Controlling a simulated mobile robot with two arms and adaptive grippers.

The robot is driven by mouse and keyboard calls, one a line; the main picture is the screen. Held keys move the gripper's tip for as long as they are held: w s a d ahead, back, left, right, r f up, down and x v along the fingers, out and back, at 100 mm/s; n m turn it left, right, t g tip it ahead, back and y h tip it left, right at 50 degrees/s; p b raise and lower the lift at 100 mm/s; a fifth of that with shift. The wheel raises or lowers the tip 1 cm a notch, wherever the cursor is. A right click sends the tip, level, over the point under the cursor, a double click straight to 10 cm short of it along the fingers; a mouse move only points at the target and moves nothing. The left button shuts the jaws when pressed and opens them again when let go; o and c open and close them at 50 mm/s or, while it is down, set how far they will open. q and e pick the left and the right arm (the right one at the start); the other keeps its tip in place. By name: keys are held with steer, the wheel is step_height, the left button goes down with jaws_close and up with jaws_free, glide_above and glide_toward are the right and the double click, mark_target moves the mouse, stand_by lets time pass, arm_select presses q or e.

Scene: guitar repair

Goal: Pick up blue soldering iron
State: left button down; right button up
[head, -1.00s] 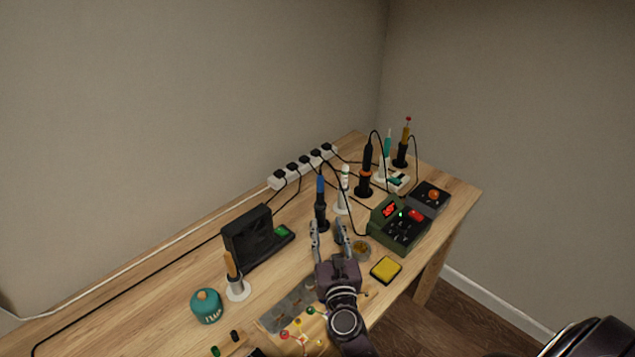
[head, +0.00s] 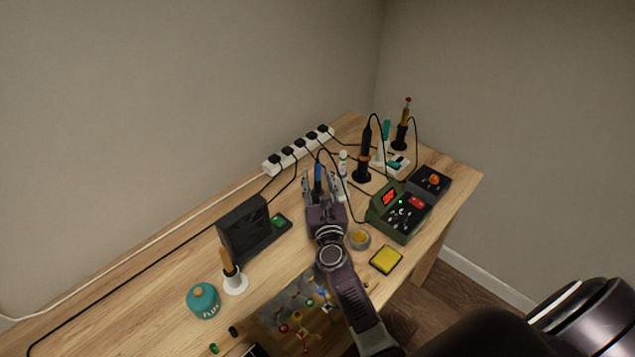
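The blue soldering iron (head: 318,174) stands upright at the back middle of the workbench, its blue handle uppermost. Its lower part and dark stand are hidden behind my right gripper. My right gripper (head: 322,186) reaches in from the front with its two fingers apart, one on each side of the iron in the head view. I cannot tell whether either finger touches it. My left gripper is not in view.
A white bottle (head: 343,162) and a black-orange iron (head: 364,155) stand close to the right. A green station (head: 399,213), a small round tin (head: 359,238) and a yellow sponge (head: 386,260) lie nearer. A black fan-like box (head: 243,229) is left, a power strip (head: 299,152) behind.

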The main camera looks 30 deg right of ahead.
mark_target(318, 164)
steer(key=shift+r, duration=0.1)
steer(key=c, duration=0.5)
jaws_close()
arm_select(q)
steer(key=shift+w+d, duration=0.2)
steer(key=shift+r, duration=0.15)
arm_select(e)
steer(key=shift+r, duration=0.15)
